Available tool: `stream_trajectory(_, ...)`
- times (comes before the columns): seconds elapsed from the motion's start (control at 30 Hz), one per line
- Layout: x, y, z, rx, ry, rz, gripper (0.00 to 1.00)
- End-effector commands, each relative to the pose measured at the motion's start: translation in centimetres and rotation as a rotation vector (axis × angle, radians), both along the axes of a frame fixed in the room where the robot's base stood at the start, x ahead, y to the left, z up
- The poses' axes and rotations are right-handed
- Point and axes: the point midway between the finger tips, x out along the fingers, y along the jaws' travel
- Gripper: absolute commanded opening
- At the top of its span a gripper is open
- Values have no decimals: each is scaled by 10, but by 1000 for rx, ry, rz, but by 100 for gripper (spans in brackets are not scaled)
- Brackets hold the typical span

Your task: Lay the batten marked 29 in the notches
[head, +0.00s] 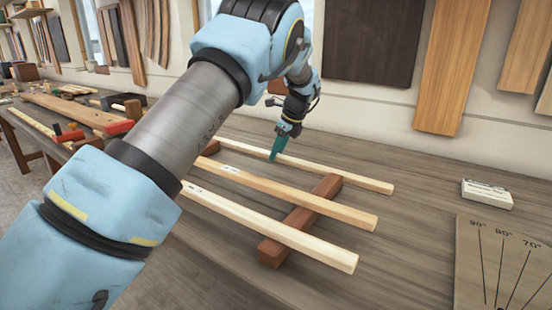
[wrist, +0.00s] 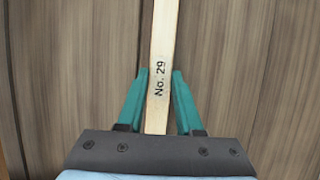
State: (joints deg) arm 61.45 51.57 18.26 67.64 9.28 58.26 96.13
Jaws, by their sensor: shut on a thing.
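The batten marked No. 29 (wrist: 159,55) is a pale, slim wooden strip between the two teal fingers of my gripper (wrist: 160,78), its label readable just ahead of the fingers. In the head view my gripper (head: 276,152) is shut on this rearmost batten (head: 340,174). The batten is about level, near the far end of a red-brown bearer (head: 300,222); I cannot tell whether it touches the bearer. Two more pale battens, a middle one (head: 310,203) and a front one (head: 290,236), lie across the bearer. No notches can be made out.
My arm hides the battens' left ends and part of the bench (head: 410,260). A small white box (head: 487,194) and an angle-marked board (head: 505,265) lie at the right. Clamps and planks (head: 75,112) lie at the left.

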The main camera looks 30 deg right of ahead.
Motion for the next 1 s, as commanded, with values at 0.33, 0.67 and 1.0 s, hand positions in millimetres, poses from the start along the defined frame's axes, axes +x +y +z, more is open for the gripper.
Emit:
stream_trajectory(0.33, 0, 0, 1, -1, 0, 0, 0)
stream_trajectory(0.67, 1, -1, 12, -3, -3, -1, 0)
stream_trajectory(1.0, 1, -1, 80, -5, -4, 0, 0)
